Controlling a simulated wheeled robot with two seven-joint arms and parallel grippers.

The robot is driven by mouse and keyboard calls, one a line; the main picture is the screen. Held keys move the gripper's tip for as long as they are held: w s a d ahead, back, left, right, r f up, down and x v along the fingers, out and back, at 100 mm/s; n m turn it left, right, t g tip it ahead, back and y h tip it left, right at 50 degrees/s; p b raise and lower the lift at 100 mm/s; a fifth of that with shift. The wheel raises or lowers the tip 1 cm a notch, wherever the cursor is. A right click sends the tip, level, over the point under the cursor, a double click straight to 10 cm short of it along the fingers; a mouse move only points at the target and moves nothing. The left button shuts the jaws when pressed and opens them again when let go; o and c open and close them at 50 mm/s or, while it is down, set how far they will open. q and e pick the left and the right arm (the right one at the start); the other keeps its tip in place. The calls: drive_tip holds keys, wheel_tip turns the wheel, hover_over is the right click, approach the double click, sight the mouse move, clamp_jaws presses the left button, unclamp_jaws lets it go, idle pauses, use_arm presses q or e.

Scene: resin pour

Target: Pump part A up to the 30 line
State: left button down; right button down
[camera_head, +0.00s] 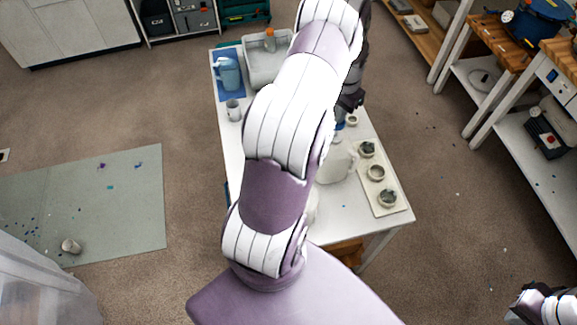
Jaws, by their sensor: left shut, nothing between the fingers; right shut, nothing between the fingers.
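A white jug-like bottle (336,163) stands on the white table, with a small blue part (340,126) at its top. I cannot read any label, so I cannot tell whether it is part A. My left arm crosses the middle of the view and hides much of the table. My dark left gripper (351,101) is shut and empty, just beyond the blue top in the picture; whether they touch is unclear. A pale cup (233,110) stands on the table's left side. I see no 30 line. Part of my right arm shows at bottom right, its gripper out of view.
A pale board (381,206) at the table's right holds several small round moulds. A blue pitcher (228,73) and a grey bin (259,78) with an orange-topped bottle (269,41) stand at the far end. Wooden benches (497,50) stand to the right.

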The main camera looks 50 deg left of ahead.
use_arm(q)
drive_tip(key=shift+f+b, duration=0.7)
drive_tip(key=shift+f, duration=0.5)
wheel_tip(320, 180, up, 3)
drive_tip(key=shift+r+p, duration=0.1)
drive_tip(key=shift+p, duration=1.15)
